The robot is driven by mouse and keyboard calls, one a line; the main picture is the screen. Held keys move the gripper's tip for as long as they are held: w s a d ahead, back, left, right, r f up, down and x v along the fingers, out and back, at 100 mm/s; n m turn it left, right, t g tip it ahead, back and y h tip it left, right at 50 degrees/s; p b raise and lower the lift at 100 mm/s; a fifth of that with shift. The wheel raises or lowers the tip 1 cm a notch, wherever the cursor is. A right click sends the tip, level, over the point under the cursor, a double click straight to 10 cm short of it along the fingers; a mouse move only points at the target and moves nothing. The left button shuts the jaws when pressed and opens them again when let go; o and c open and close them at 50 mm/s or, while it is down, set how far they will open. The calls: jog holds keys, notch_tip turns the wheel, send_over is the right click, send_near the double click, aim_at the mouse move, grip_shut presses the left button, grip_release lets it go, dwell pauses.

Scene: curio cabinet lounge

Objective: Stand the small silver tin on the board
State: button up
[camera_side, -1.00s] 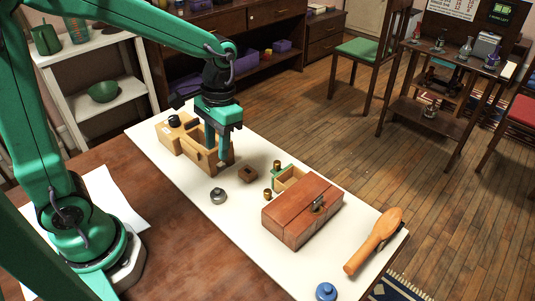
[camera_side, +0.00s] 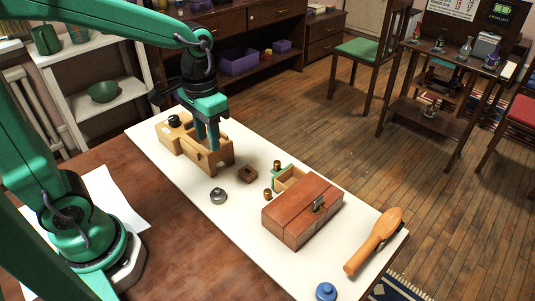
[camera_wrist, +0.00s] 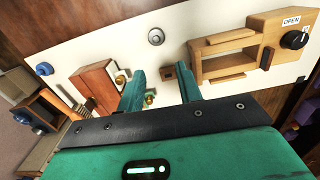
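My gripper (camera_side: 208,149) is over the light wooden box (camera_side: 219,157) in the side view, apart from the silver thing. In the wrist view my gripper (camera_wrist: 161,69) has its two fingers spread with nothing between them.
A black knob (camera_wrist: 294,40) beside an OPEN label is on the wooden box. A small brown block (camera_side: 248,176), brass pieces (camera_side: 267,194), a reddish chest (camera_side: 302,210), a brush (camera_side: 375,240) and a blue-lidded thing (camera_side: 326,291) stand along the board. The board's front left is clear.

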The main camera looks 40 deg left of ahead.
jog(key=s+a+r+t, duration=0.2)
jog(key=s+r+t, duration=0.3)
jog(key=s+r, duration=0.1)
jog(key=shift+s+a+r+t, duration=0.15)
jog(key=shift+s+t, duration=0.15)
jog(key=shift+s, duration=0.35)
